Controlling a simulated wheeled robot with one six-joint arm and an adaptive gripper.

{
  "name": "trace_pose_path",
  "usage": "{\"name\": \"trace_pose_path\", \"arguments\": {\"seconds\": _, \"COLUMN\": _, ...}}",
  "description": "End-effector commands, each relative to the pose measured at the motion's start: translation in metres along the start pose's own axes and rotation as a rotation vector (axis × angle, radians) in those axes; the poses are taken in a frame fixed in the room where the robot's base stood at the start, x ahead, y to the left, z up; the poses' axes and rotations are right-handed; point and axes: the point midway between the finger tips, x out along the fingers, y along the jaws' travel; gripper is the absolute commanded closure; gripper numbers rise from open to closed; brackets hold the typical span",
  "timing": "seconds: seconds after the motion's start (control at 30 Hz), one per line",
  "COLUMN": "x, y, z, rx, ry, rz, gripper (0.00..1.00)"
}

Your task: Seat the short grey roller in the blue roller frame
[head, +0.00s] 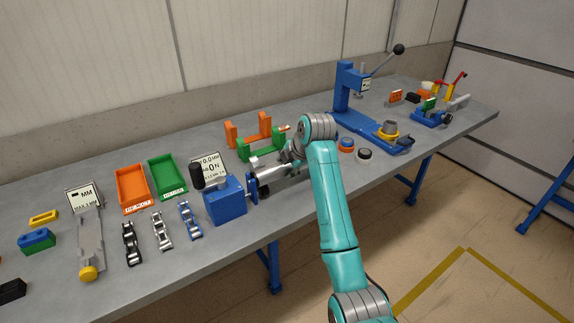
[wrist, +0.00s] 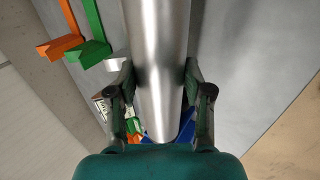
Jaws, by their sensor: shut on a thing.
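The grey roller (wrist: 160,45) is a smooth metal cylinder, large in the wrist view, running from the top edge down between my fingers. My gripper (wrist: 160,88) is shut on it, one dark finger on each side. In the head view my gripper (head: 288,160) is over the table, partly hidden by my arm, beside the green roller frame (head: 262,150). A blue upright part (head: 251,187) stands just left of the gripper. I cannot tell whether it belongs to the blue roller frame. The roller's far end and any contact below it are hidden.
An orange frame (head: 248,130) stands behind the green one. A blue device with a black knob (head: 225,207) is to the left, near a display plate (head: 208,165). A blue lever press (head: 355,100) stands to the right. The table's front edge is close to my arm.

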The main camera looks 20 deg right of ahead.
Motion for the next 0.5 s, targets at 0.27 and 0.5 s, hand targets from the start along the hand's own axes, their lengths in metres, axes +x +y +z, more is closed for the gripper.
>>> {"name": "trace_pose_path", "arguments": {"seconds": 0.27, "x": 0.0001, "y": 0.0002, "z": 0.0001, "rx": 0.0, "ry": 0.0, "rz": 0.002, "gripper": 0.25}}
{"name": "trace_pose_path", "arguments": {"seconds": 0.5, "x": 0.0004, "y": -0.0001, "z": 0.0001, "rx": 0.0, "ry": 0.0, "rz": 0.001, "gripper": 0.2}}
